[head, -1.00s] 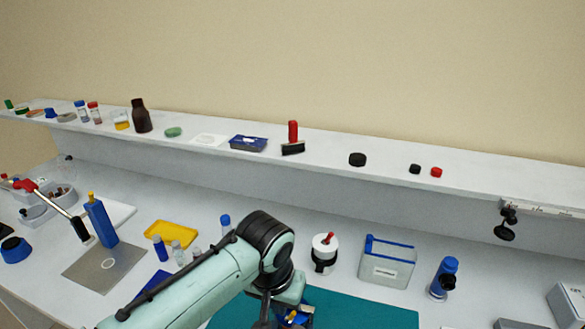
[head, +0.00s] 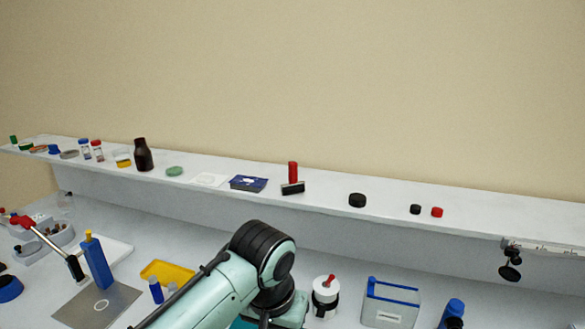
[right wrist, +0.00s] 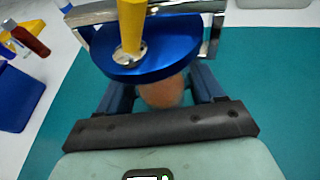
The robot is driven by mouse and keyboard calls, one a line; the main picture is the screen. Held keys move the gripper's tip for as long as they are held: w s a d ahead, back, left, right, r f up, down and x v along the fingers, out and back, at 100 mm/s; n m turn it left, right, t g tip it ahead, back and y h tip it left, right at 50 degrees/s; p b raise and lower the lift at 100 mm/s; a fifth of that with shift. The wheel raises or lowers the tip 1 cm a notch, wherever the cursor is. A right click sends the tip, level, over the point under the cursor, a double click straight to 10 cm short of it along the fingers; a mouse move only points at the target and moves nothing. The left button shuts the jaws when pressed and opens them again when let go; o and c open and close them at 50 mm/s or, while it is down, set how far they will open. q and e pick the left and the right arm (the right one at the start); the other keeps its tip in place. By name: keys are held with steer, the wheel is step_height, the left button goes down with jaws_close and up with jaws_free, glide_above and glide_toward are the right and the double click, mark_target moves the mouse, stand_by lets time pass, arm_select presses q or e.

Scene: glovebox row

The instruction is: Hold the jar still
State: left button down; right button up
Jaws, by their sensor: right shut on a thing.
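In the right wrist view, my right gripper (right wrist: 163,84) is shut on a blurred orange-brown rounded body (right wrist: 163,94), which seems to be the jar. A glossy blue disc (right wrist: 150,65) with a yellow upright handle (right wrist: 132,25) and a shiny metal frame sits just beyond and over it, hiding most of it. I cannot tell whether disc and jar touch. The head view shows neither the jar nor a gripper; a pale green arm of mine fills its lower middle. My left gripper is not in view.
A teal mat (right wrist: 270,70) lies under the right gripper, with a blue container (right wrist: 18,98) at left. On the bench stand a yellow tray (head: 167,272), a white jar-like item (head: 326,290) and a blue-rimmed box (head: 390,304). A shelf (head: 320,195) with small items runs behind.

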steer(key=shift+s+f, duration=0.1)
steer(key=shift+f, duration=0.1)
steer(key=o, duration=1.3)
steer(key=shift+o, duration=0.5)
steer(key=shift+r, duration=0.1)
